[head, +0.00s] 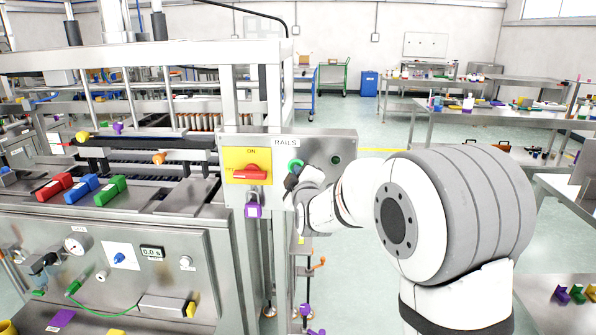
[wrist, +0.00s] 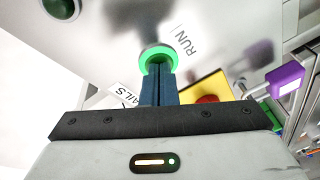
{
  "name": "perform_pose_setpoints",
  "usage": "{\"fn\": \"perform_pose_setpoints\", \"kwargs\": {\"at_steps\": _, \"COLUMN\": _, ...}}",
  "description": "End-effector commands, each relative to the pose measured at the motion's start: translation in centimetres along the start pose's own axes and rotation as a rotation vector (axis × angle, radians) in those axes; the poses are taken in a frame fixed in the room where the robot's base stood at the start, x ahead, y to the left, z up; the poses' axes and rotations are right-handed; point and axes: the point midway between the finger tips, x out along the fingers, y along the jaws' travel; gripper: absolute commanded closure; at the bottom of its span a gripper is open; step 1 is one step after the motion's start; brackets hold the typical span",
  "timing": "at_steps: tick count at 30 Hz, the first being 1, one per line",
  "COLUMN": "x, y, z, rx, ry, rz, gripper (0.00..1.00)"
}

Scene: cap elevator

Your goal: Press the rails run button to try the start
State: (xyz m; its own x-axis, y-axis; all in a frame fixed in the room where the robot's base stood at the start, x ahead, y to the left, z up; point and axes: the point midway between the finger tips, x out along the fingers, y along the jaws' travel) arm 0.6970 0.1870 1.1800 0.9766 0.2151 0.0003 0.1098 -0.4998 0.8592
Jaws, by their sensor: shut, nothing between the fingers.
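The rails control box (head: 345,142) is a grey metal panel with a RAILS label. Its run button has a bright green ring (head: 296,163), which also shows in the wrist view (wrist: 171,51) beside a RUN label (wrist: 188,40). My gripper (head: 291,181) is shut and empty. In the wrist view its dark blue fingers (wrist: 158,70) point at the button, with the tips overlapping the ring and hiding its lower part. I cannot tell whether the tips touch the button or press it in.
A red rotary switch (head: 250,171) sits on a yellow plate left of the button, with a purple padlock (head: 253,211) below it. A dark green round fitting (head: 335,160) is to the right. Red, blue and green blocks (head: 81,188) lie on the machine's left deck.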

Motion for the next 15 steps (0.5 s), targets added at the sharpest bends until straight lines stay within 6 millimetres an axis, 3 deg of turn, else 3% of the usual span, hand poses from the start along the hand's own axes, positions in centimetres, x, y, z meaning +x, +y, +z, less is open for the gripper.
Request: {"fn": "perform_pose_setpoints", "kwargs": {"at_steps": 15, "x": -2.8, "y": -0.4, "z": -0.6, "rx": 0.0, "ry": 0.001, "rz": 0.001, "gripper": 1.0}}
